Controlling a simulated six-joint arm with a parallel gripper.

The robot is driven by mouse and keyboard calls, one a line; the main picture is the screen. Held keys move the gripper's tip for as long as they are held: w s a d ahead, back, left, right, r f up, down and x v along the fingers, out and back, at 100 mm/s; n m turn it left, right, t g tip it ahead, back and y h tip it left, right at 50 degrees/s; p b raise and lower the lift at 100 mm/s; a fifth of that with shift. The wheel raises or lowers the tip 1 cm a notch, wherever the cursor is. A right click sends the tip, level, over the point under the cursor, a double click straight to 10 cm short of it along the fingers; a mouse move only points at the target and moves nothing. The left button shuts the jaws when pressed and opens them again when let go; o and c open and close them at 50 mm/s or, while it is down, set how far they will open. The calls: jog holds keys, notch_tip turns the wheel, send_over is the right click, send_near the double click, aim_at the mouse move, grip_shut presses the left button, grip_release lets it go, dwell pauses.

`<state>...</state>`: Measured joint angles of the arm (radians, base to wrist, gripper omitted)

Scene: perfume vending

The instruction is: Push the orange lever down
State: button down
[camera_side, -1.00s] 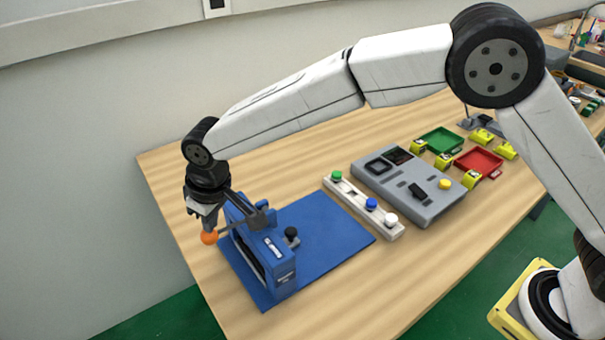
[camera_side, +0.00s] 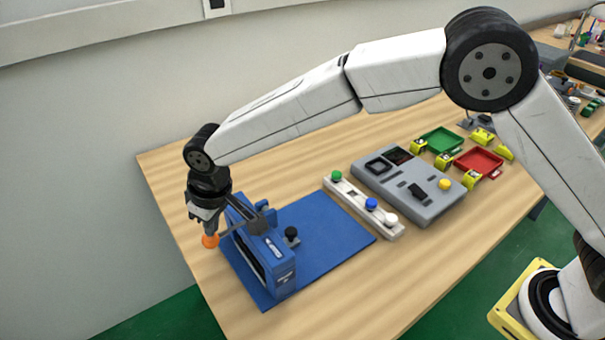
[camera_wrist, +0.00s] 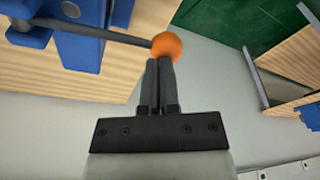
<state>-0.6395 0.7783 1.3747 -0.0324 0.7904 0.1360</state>
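The orange ball (camera_side: 210,241) is the knob on the end of a thin grey lever, at the left side of the blue press-like device (camera_side: 268,262). In the wrist view the orange ball (camera_wrist: 168,46) sits at the end of the lever rod (camera_wrist: 105,34), which runs left to the blue body. My gripper (camera_side: 208,229) is directly above the ball, pointing down and partly hiding it. In the wrist view my gripper (camera_wrist: 159,62) has its two dark fingers together, with tips at the ball's edge. They appear to touch the ball but do not grasp it.
The device stands on a blue mat (camera_side: 325,226) near the table's left end. A wall runs behind the table.

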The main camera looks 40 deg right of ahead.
aim_at(220, 234)
jog(key=shift+r, duration=0.1)
notch_tip(220, 234, up, 11)
dwell(1.7)
jog(key=s+d+f+m, duration=0.2)
jog(key=d+f, duration=0.1)
jog(key=d, duration=0.8)
jog(key=s+d+f+m, duration=0.1)
jog(key=s+d+f, duration=0.1)
jog(key=d, duration=0.8)
jog(key=s+d+f+m+h, duration=0.1)
jog(key=s+d+f+m, duration=0.2)
jog(key=s+d, duration=1)
notch_tip(220, 234, down, 3)
jog(key=shift+s+d+r+t, duration=0.2)
jog(key=shift+s+t, duration=0.1)
jog(key=shift+s, duration=0.55)
